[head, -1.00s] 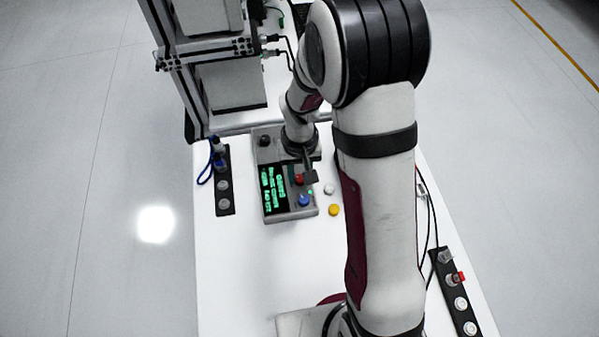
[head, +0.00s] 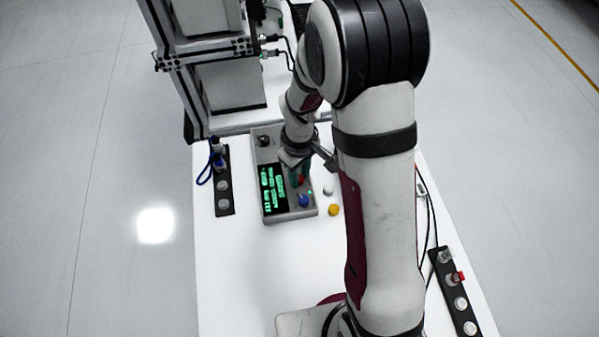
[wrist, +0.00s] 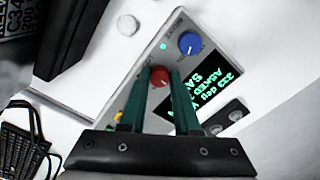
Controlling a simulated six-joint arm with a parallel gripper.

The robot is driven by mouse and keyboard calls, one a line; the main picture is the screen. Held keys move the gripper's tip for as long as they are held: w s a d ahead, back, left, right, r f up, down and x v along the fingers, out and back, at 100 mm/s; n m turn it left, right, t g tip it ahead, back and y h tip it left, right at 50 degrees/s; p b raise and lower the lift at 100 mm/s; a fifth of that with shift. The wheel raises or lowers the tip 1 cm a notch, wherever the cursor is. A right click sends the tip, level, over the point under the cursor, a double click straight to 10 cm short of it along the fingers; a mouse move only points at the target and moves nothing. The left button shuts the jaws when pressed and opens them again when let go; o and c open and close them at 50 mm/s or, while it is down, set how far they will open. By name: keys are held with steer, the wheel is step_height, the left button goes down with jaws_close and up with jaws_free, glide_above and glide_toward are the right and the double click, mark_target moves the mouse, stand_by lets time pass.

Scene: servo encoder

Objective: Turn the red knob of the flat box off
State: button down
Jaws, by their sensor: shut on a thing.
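The flat grey box (head: 270,218) lies on the white table with a dark screen (head: 273,190) showing green text. Its red knob (head: 301,179) is partly hidden by my gripper in the head view. In the wrist view the red knob (wrist: 159,77) sits between the tips of the two green fingers of my gripper (wrist: 160,82), which is shut on it. A blue knob (head: 304,200) is beside it, also seen in the wrist view (wrist: 190,43). A black knob (head: 264,141) is at the box's far end.
A white button (head: 328,190) and a yellow button (head: 334,210) are on the table right of the box. Black strips with sockets stand at left (head: 224,185) and lower right (head: 455,295). A metal frame with grey boxes rises behind.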

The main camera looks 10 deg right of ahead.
mark_target(300, 178)
stand_by(0.4)
steer(key=c, duration=0.6)
jaws_free()
step_height(300, 178, up, 16)
steer(key=shift+f, duration=0.1)
steer(key=s+m, duration=0.4)
steer(key=s, duration=0.3)
steer(key=s+r+m+y, duration=0.1)
steer(key=s+m, duration=0.3)
steer(key=s, duration=0.3)
steer(key=s+m, duration=0.4)
steer(key=s, duration=0.3)
steer(key=shift+s+a+r+y, duration=0.15)
steer(key=shift+a+r+y, duration=0.1)
steer(key=shift+a+y, duration=0.15)
